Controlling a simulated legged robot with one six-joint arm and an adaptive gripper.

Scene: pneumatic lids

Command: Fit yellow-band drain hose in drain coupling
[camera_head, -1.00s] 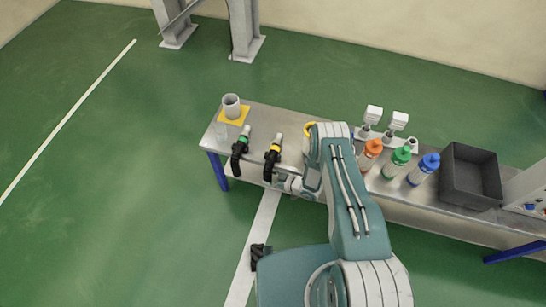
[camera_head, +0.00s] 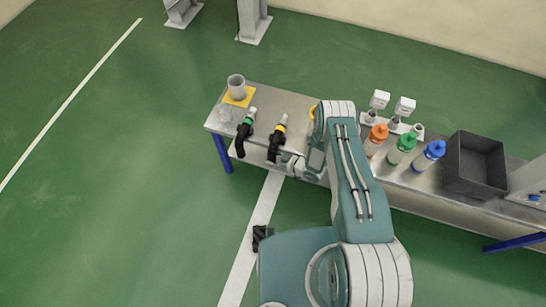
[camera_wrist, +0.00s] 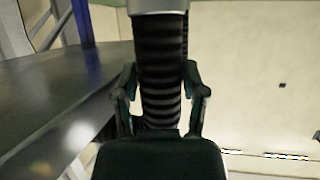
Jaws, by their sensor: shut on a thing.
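The yellow-band drain hose (camera_head: 277,143) is a black bent hose with a yellow ring and a pale tip. It lies across the bench's near edge, its black end hanging over. My gripper (camera_head: 286,158) is at its lower part. In the wrist view my gripper (camera_wrist: 160,95) has its fingers on both sides of a black ribbed hose (camera_wrist: 160,60), shut on it, with a pale collar at the top. I cannot tell for sure which fitting is the drain coupling; it may be hidden behind my arm.
A green-band hose (camera_head: 244,135) lies close on the left. A grey cup (camera_head: 236,86) stands on a yellow square behind it. Orange, green (camera_head: 402,149) and blue-capped bottles, white fittings (camera_head: 380,99) and a dark open bin (camera_head: 476,165) stand right of my arm on the metal bench (camera_head: 302,112).

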